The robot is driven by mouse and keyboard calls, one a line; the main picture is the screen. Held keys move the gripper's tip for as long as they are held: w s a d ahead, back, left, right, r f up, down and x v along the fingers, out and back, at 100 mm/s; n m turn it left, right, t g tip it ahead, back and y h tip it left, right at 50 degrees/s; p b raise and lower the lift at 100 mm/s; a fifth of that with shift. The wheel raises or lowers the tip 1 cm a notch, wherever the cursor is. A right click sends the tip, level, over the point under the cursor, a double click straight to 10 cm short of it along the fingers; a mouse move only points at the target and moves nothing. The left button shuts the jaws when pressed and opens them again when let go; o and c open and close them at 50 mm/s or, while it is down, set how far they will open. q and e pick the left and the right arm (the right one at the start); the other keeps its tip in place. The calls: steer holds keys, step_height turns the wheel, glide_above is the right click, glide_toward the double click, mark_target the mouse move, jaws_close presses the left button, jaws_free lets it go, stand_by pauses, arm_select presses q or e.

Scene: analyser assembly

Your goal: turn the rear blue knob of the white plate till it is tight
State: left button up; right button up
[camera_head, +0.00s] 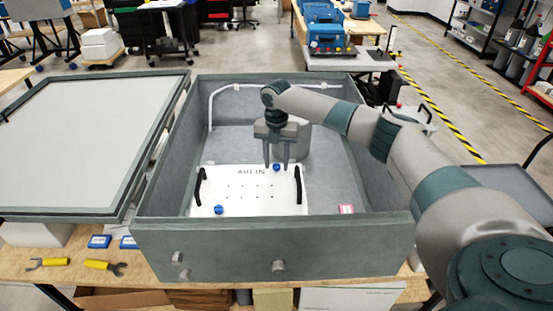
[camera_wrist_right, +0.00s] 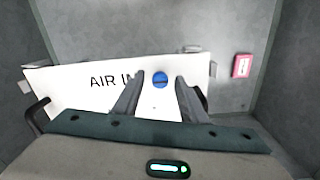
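The white plate (camera_head: 240,203) lies inside the grey box, with black handles at its left and right ends. The rear blue knob (camera_head: 276,168) is at the plate's back edge, right of the printed lettering; it also shows in the right wrist view (camera_wrist_right: 160,79) with a dark slot line across it. A second blue knob (camera_head: 218,210) is at the front left of the plate. My right gripper (camera_head: 277,165) points down at the rear knob, its fingers open with the knob between their tips in view. Whether the fingers touch it or are still above it I cannot tell. My left gripper is not in view.
The box walls (camera_head: 270,240) surround the plate. A grey cylinder (camera_head: 297,140) stands behind my right gripper. A pink-red block (camera_head: 346,209) lies right of the plate. The large lid panel (camera_head: 85,140) is at left, with yellow-handled tools (camera_head: 100,265) on the table in front.

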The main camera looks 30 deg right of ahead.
steer(key=shift+f, duration=0.1)
steer(key=shift+c, duration=0.6)
jaws_close()
